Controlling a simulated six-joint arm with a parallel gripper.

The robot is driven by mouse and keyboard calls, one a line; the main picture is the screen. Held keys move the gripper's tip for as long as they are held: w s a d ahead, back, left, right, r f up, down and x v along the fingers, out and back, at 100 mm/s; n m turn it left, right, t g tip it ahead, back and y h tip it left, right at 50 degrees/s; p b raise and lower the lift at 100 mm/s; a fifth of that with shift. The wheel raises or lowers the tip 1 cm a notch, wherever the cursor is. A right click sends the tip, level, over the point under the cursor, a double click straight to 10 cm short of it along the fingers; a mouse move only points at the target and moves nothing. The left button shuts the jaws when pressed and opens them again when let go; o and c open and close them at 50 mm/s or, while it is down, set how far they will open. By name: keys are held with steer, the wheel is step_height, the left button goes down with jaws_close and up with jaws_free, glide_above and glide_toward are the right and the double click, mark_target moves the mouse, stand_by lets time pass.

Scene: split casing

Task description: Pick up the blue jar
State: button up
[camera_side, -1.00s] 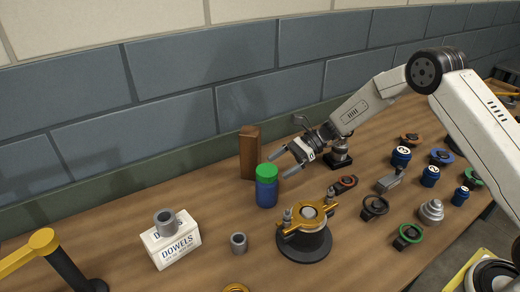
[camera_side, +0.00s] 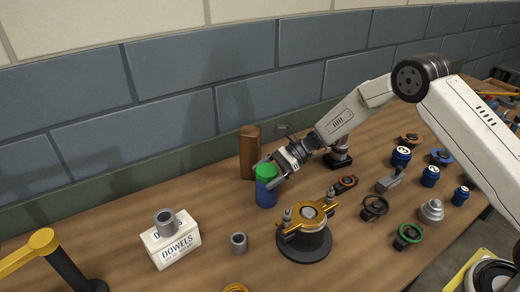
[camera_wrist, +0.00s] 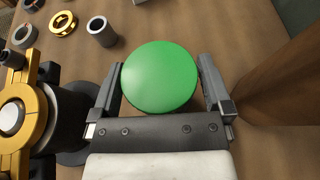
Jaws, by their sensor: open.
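The blue jar (camera_side: 265,192) stands upright on the wooden table and has a green lid (camera_side: 265,170). My gripper (camera_side: 268,174) is around the top of the jar, with one finger on each side of the lid. In the wrist view the green lid (camera_wrist: 160,76) lies between the two open fingers of my gripper (camera_wrist: 160,85). A narrow gap shows beside the lid on at least the right side. The jar's blue body is hidden under the lid in the wrist view.
A brown wooden block (camera_side: 249,152) stands close behind the jar. A gold-topped black fixture (camera_side: 305,240) stands in front, to the right. A grey ring (camera_side: 239,243) and a white dowels box (camera_side: 172,245) are at the left. Several small parts lie at the right.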

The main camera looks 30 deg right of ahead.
jaws_close()
steer(key=shift+r, duration=0.15)
steer(key=shift+r, duration=4.9)
